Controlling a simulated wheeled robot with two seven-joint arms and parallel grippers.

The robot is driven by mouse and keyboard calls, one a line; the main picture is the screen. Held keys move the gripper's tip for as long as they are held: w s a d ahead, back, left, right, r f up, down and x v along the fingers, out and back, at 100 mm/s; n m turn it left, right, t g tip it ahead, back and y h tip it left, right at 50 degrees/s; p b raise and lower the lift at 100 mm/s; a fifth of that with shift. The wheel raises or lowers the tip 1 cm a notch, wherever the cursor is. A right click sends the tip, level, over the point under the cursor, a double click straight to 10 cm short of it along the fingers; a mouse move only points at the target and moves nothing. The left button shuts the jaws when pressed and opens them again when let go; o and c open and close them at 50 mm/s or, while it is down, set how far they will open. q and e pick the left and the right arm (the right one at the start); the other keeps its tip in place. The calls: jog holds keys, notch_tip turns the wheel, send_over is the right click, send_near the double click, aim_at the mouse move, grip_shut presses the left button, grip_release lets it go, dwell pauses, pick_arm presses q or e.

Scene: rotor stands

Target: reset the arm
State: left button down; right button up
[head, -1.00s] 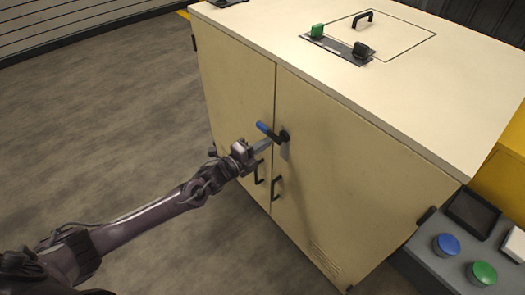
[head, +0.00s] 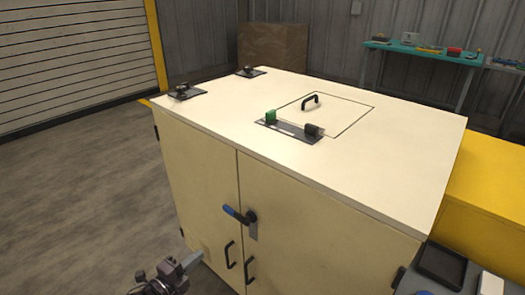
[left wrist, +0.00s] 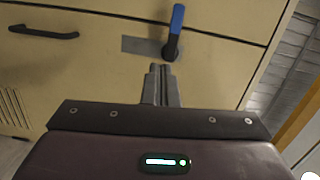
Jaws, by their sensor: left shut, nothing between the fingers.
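My left gripper (head: 193,259) is low in the head view, in front of the left door of a cream cabinet (head: 330,215). In the left wrist view its two fingers (left wrist: 160,70) are together with nothing between them. A door handle with a blue grip (head: 238,215) is on the cabinet front, up and to the right of the gripper in the head view. The handle also shows in the left wrist view (left wrist: 174,32), just beyond the fingertips, apart from them. My right gripper is in neither view.
The cabinet top holds a hatch with a black handle (head: 310,101), a plate with a green block (head: 271,116) and a dark block, and two dark stands (head: 183,91) at the far left. Black pull handles (head: 249,270) stick out of the doors. Open floor (head: 80,200) lies at the left.

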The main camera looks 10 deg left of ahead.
pick_arm(q)
jog(key=s+a+f+n+g+y+p, duration=0.35)
jog(key=s+f+n, duration=0.4)
jog(key=f, duration=0.45)
jog(key=s+a+f+n+g+y+p, duration=0.2)
jog(key=s+a+f+n+g+y, duration=0.25)
jog(key=s+f, duration=0.5)
jog(key=s+d+f+n+g+p, duration=0.1)
jog(key=s+d+f+n+g, duration=0.1)
jog(key=s, duration=0.7)
jog(key=s+d+f+n+g+p, duration=0.1)
jog(key=s+d+f+n+g, duration=0.1)
jog(key=s, duration=0.7)
jog(key=s+d+f+n+g+p, duration=0.1)
jog(key=s+d+f+n+g, duration=0.1)
jog(key=s+d+f+n, duration=0.2)
jog(key=s+d+f, duration=0.1)
jog(key=s+f, duration=0.2)
jog(key=s, duration=0.2)
jog(key=shift+s+f+p, duration=0.3)
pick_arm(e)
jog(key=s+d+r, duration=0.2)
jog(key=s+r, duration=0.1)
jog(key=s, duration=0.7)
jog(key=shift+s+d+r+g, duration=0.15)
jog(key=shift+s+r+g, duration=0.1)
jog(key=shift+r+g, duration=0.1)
pick_arm(q)
jog(key=shift+w, duration=0.1)
